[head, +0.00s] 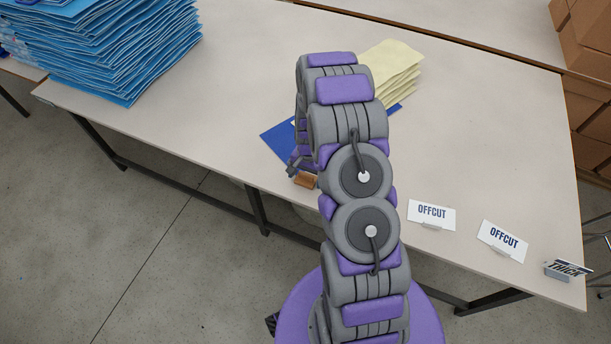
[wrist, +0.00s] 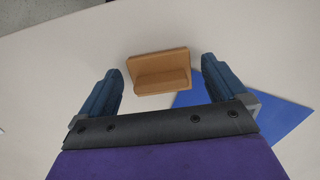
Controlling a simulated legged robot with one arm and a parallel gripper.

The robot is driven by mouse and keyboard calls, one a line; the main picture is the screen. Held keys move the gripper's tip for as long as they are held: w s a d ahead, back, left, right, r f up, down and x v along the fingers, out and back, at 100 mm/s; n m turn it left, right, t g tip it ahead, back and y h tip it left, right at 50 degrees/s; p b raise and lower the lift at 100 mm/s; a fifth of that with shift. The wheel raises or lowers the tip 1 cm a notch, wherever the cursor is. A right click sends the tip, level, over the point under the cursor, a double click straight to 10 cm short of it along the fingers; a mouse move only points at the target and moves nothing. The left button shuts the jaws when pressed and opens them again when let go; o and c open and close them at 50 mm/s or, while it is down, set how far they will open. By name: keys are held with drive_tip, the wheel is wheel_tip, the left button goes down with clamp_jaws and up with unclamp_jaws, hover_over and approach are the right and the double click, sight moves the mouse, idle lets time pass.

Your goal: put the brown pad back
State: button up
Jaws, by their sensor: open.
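The brown pad (wrist: 160,66) lies on the pale table in the wrist view, a flat piece with a raised bar along it. My gripper (wrist: 161,80) is open, with one finger on each side of the pad and clear space between each finger and the pad. The pad is just beyond or level with the fingertips; I cannot tell the height. In the head view a small part of the brown pad (head: 305,180) shows near the table's front edge, beside my gripper (head: 294,167), which my arm mostly hides.
A blue sheet (head: 277,143) lies beside the pad, partly under my arm. A pale yellow stack (head: 398,66) is behind it. A tall blue stack (head: 120,50) stands at the left. Two OFFCUT signs (head: 432,214) (head: 503,241) and a THICK sign (head: 567,270) stand at the right.

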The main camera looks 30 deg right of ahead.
wheel_tip(320, 180, up, 12)
drive_tip(key=d+p, duration=0.1)
drive_tip(key=p, duration=0.2)
drive_tip(key=s+a+r+n, duration=0.2)
drive_tip(key=s+a+r, duration=0.1)
drive_tip(key=r, duration=0.3)
drive_tip(key=s+a+r+n, duration=0.1)
drive_tip(key=s+a+r, duration=0.25)
drive_tip(key=r, duration=0.35)
drive_tip(key=s+a+r+n, duration=0.2)
drive_tip(key=s+a+r, duration=0.1)
drive_tip(key=s, duration=0.5)
drive_tip(key=s+a+r+n, duration=0.2)
drive_tip(key=s+r, duration=0.3)
drive_tip(key=s, duration=0.4)
drive_tip(key=s+a+r+n+g+h, duration=0.1)
drive_tip(key=s+a+r+n, duration=0.2)
drive_tip(key=s, duration=0.5)
drive_tip(key=shift+s+a+r, duration=0.35)
drive_tip(key=shift+r, duration=0.4)
